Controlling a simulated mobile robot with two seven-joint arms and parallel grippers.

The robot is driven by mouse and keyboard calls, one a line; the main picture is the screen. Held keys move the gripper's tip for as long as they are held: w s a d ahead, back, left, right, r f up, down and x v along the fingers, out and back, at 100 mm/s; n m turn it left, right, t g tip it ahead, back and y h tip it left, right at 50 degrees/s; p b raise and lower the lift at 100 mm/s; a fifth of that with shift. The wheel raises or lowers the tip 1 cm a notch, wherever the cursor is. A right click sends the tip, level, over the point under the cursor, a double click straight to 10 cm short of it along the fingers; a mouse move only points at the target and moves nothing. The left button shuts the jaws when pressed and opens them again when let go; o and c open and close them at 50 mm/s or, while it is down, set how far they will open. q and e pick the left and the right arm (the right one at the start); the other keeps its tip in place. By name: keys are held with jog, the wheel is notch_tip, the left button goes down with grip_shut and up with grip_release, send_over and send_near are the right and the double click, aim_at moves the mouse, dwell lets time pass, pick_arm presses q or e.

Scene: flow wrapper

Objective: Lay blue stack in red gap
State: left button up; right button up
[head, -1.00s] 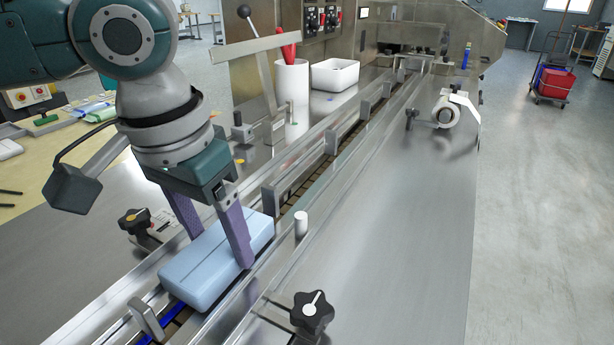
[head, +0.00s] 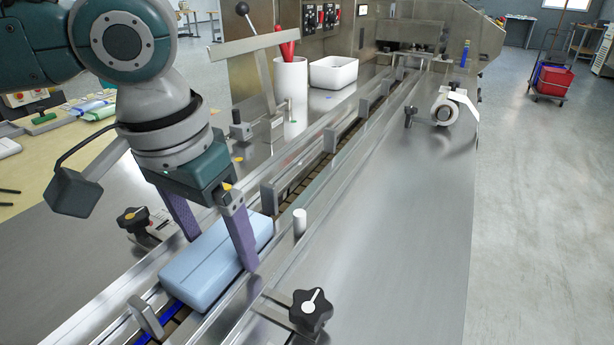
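The light blue stack (head: 203,268) lies flat in the conveyor channel, between the two metal rails. My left gripper (head: 219,252) points down around it, one purple finger on each side. The near finger stands slightly clear of the stack; the far finger is partly hidden behind it. The gripper looks open. A blue strip (head: 172,304) shows on the channel floor at the stack's near end. I see no red marking in the channel; the floor under the stack is hidden. My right gripper is not in view.
Metal pusher lugs (head: 146,316) stand along the channel. A black knob (head: 310,308) and a white post (head: 300,222) are at its right, another knob (head: 133,220) at its left. A white bin (head: 334,73) stands behind. The steel deck at right is mostly clear.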

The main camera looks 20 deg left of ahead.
pick_arm(q)
jog(key=shift+o, duration=0.4)
jog(key=shift+r, duration=0.2)
notch_tip(320, 180, up, 10)
jog(key=s+p, duration=0.1)
jog(key=p, duration=0.1)
jog(key=shift+s+f+p, duration=0.25)
jog(key=shift+p, duration=0.1)
